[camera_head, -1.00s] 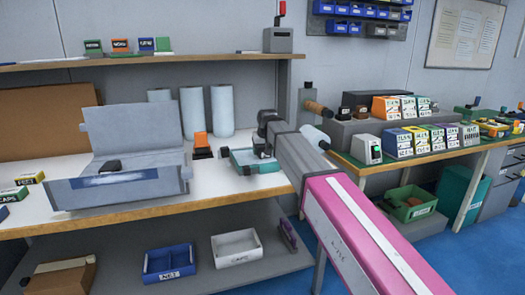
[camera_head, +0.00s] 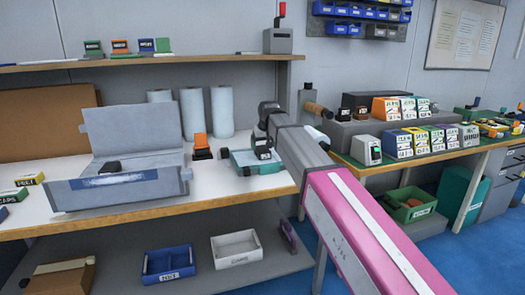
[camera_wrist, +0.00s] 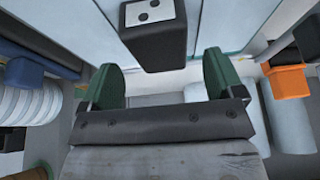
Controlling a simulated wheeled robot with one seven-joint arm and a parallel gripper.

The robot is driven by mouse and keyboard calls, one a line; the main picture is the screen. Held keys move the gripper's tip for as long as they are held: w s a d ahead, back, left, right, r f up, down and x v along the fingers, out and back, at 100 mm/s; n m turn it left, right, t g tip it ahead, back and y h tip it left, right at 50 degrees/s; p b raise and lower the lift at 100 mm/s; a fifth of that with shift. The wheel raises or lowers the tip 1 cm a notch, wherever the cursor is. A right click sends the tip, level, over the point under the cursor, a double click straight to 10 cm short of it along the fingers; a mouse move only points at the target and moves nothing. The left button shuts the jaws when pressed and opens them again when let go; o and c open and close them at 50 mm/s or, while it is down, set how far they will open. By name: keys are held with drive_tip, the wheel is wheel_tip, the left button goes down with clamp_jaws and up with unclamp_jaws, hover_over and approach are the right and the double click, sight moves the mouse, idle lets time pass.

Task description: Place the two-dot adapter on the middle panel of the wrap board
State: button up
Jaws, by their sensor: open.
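The two-dot adapter (camera_wrist: 153,38) is a black block with a white, two-dotted label on its end. In the wrist view it shows at the top centre, in line with the gap between my fingers. My gripper (camera_wrist: 160,76) has green fingers spread apart, with nothing clamped. In the head view a black block with a pale label (camera_head: 262,150) shows at the teal tray, below my wrist; my fingers are hard to make out there. The wrap board seems to be the grey folded stand (camera_head: 70,191) on the left bench. A dark piece (camera_head: 110,167) sits on its middle part.
The teal tray (camera_head: 270,168) stands at the bench's right end. An orange-topped item (camera_head: 202,145) and white rolls (camera_head: 222,112) stand behind and left of it. A shelf (camera_head: 180,63) runs above. Bare bench lies between the stand and tray.

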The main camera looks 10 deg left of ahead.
drive_tip(key=v, duration=0.7)
drive_tip(key=shift+s+r, duration=0.15)
drive_tip(key=shift+r, duration=0.2)
